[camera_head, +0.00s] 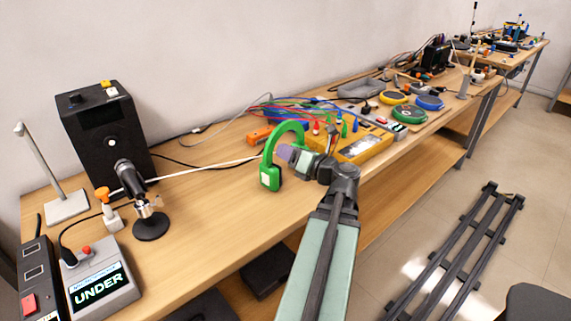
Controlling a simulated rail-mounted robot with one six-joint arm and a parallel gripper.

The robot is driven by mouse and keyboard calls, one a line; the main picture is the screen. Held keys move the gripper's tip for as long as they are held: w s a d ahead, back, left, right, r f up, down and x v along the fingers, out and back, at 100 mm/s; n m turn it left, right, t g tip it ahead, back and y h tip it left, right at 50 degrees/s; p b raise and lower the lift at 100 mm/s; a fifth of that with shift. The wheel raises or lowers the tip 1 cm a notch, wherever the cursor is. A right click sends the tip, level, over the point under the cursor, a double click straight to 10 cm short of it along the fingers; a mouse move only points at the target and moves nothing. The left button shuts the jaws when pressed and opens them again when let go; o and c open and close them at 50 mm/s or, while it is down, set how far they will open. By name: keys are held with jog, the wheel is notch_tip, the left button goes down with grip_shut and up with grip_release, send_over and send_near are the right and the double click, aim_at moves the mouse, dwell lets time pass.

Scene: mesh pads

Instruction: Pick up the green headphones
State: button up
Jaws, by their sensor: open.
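The green headphones (270,175) stand on the wooden bench in the middle of the camera_head view. Their curved band rises on the left and arches to the right, and a boxy green ear cup sits low at the left. My arm reaches up from the bottom, and my gripper (285,153) is at the headphones, beside or inside the arch of the band. The gripper hides part of the far side of the headphones. Its fingers are small here and I cannot tell whether they touch the headphones.
A yellow device (362,145) and coloured cables (290,108) lie right of and behind the headphones. A microphone (135,190), black speaker (106,130) and grey display box (100,285) stand at the left. The bench (205,225) is clear left of the headphones.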

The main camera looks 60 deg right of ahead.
aim_at(275, 146)
jog(key=w, duration=0.6)
jog(key=shift+w+d+f, duration=0.1)
jog(key=shift+w+d, duration=0.3)
grip_shut()
